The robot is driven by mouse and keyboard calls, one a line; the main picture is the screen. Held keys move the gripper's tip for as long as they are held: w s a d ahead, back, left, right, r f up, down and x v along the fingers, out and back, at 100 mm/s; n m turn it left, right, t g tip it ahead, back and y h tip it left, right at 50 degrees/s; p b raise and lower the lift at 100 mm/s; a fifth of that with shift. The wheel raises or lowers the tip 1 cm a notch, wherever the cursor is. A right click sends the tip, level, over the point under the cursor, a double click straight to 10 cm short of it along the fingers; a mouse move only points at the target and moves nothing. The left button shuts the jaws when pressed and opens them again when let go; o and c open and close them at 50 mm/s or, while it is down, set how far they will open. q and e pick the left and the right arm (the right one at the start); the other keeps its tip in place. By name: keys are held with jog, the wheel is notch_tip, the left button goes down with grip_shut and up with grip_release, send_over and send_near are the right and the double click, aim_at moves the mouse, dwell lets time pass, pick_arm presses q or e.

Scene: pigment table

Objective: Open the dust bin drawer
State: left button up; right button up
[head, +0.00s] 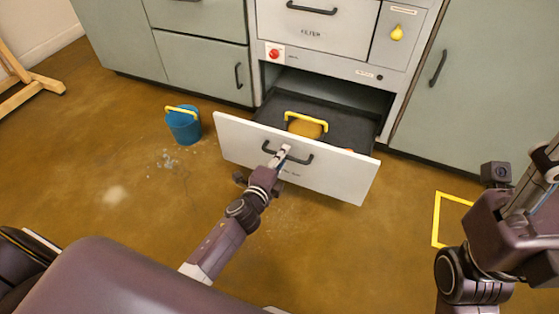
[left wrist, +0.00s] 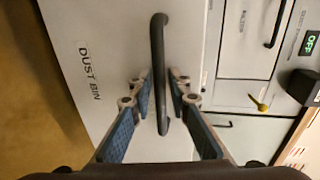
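The dust bin drawer (head: 236,138) is pulled out from the cabinet at the centre of the head view. Its white front carries a dark bar handle (head: 304,160). The left wrist view shows the drawer front with the label "DUST BIN" (left wrist: 88,70) and the handle (left wrist: 158,60). My left gripper (head: 284,151) is at the handle. In the left wrist view its fingers (left wrist: 159,88) stand apart, one on each side of the bar, with visible gaps. My right gripper is at the right edge of the head view, partly cut off; its fingers are unclear.
Inside the drawer is a container with a yellow handle (head: 307,119). A blue bucket (head: 183,126) stands on the floor left of the drawer. Above are a "FILTER" drawer (head: 312,30) and a red knob (head: 274,54). A yellow floor marking (head: 437,220) lies at right.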

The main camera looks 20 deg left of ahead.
pick_arm(q)
jog(key=v, duration=1.2)
jog(key=shift+d, duration=0.1)
